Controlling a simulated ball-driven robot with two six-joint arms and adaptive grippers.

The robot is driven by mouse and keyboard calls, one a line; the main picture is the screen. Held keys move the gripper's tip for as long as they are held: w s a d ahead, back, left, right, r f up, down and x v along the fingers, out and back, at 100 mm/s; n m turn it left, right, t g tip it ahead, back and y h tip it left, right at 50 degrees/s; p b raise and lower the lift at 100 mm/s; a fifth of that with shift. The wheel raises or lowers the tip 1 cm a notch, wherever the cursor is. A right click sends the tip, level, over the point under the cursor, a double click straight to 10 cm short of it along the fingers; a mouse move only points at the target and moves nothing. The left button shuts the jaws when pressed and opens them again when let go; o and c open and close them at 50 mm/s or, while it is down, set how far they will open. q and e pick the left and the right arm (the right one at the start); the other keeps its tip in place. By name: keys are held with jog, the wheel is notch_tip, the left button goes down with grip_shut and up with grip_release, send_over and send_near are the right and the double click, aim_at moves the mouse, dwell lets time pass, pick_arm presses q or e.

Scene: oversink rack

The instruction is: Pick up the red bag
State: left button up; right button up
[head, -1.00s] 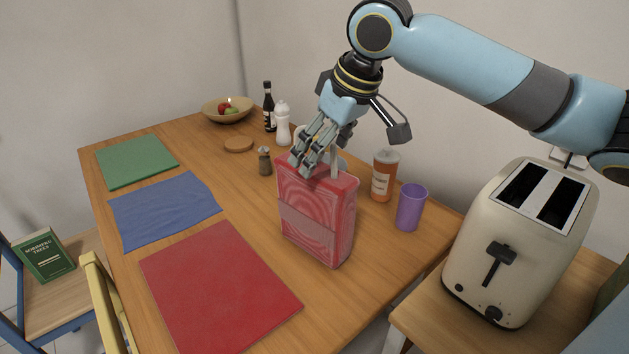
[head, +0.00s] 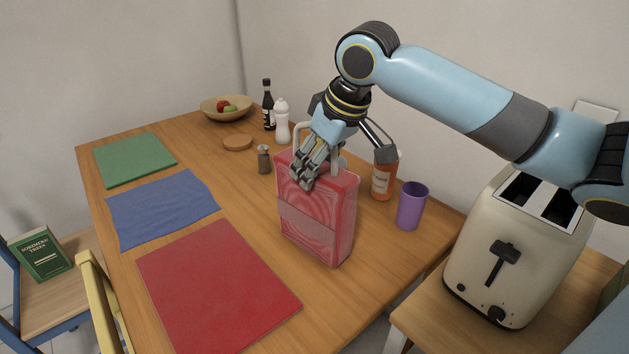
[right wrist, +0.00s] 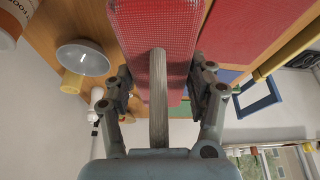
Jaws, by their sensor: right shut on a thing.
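The red bag (head: 312,222) stands upright on the wooden table, with a lighter band across its front and a pale loop handle at its top. My right gripper (head: 308,172) is at the bag's top from above, its fingers over the upper edge. In the right wrist view the red bag (right wrist: 157,25) lies straight ahead, and the handle strap runs between the two fingers of my right gripper (right wrist: 158,88). The gripper is shut on the bag; the exact contact is partly hidden. I cannot see any clear gap under the bag. My left gripper is not in view.
An orange-brown bottle (head: 381,181) and a purple cup (head: 411,206) stand close right of the bag. A small grey shaker (head: 264,159) is behind left. A red mat (head: 215,285) lies left, a blue mat (head: 162,208) beyond. A toaster (head: 520,250) stands at right.

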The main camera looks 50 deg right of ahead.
grip_shut()
